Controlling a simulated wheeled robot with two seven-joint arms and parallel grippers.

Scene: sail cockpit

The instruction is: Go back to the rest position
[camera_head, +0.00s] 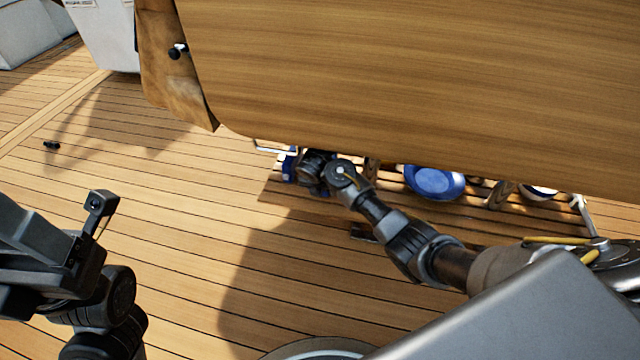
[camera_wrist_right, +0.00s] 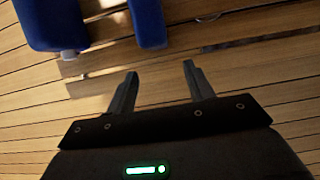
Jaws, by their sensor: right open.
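My right arm reaches under the edge of a large wooden panel in the head view, and its wrist (camera_head: 315,170) is beside blue things in the panel's shade. The panel hides the fingertips there. In the right wrist view my right gripper (camera_wrist_right: 160,80) is open, with nothing between its two fingers. Two blue objects (camera_wrist_right: 50,22) (camera_wrist_right: 148,22) lie beyond the fingertips, apart from them and cut off by the top edge. My left arm is at the lower left of the head view; its fingers do not show.
The wooden panel (camera_head: 420,90) overhangs my right arm. Beneath it are a blue round dish (camera_head: 435,182) and a slatted surface (camera_head: 400,205). A small black object (camera_head: 51,145) lies on the plank deck (camera_head: 180,200). The deck between my arms is clear.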

